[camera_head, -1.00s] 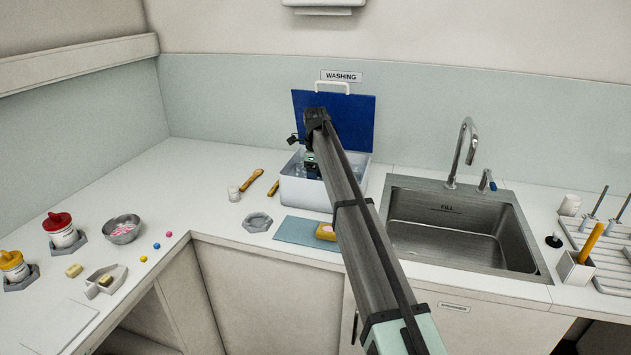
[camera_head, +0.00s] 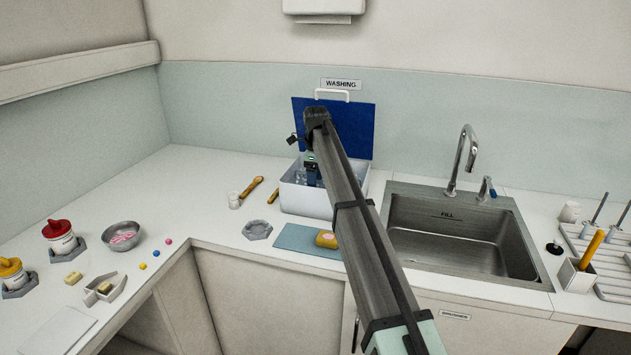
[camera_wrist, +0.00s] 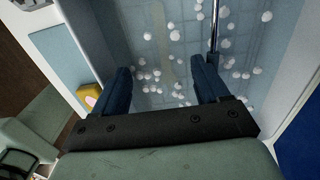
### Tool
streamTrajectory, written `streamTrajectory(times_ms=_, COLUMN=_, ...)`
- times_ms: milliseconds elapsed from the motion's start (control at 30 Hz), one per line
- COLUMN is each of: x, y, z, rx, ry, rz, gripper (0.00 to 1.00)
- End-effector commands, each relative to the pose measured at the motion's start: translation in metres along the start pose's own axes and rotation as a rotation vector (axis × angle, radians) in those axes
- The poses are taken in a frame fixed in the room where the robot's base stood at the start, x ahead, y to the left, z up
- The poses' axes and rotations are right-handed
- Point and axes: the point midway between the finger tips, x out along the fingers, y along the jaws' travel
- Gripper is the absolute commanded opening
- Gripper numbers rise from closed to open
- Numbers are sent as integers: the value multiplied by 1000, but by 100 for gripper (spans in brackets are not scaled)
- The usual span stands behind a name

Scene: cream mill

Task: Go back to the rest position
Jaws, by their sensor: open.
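My gripper (camera_head: 312,175) is at the white washing box (camera_head: 306,202), whose blue lid (camera_head: 360,125) stands open behind it. In the wrist view my gripper (camera_wrist: 163,82) has its two dark blue fingers wide apart, with nothing held between them. Below the fingers is the box's pale blue interior with several white foam-like blobs (camera_wrist: 157,73). A thin metal rod (camera_wrist: 214,25) rises beside the right finger; whether it touches cannot be told. My arm hides part of the box and gripper in the head view.
A yellow sponge (camera_head: 327,239) lies on a blue mat (camera_head: 295,237) before the box. The sink (camera_head: 450,235) and tap (camera_head: 463,155) are to the right. A wooden-handled brush (camera_head: 252,187), a grey hexagonal holder (camera_head: 257,230) and a metal bowl (camera_head: 122,236) are to the left.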

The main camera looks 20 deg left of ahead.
Motion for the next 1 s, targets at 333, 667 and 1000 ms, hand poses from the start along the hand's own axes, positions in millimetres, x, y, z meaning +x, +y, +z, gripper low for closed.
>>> streamTrajectory(times_ms=333, x=-16, y=0, z=0, rx=0, ry=-1, rz=-1, gripper=74)
streamTrajectory(times_ms=667, x=-18, y=0, z=-1, rx=-1, ry=-1, rz=-1, gripper=74)
streamTrajectory(times_ms=1000, x=-103, y=-8, z=-59, rx=-124, ry=-59, rz=-69, gripper=74)
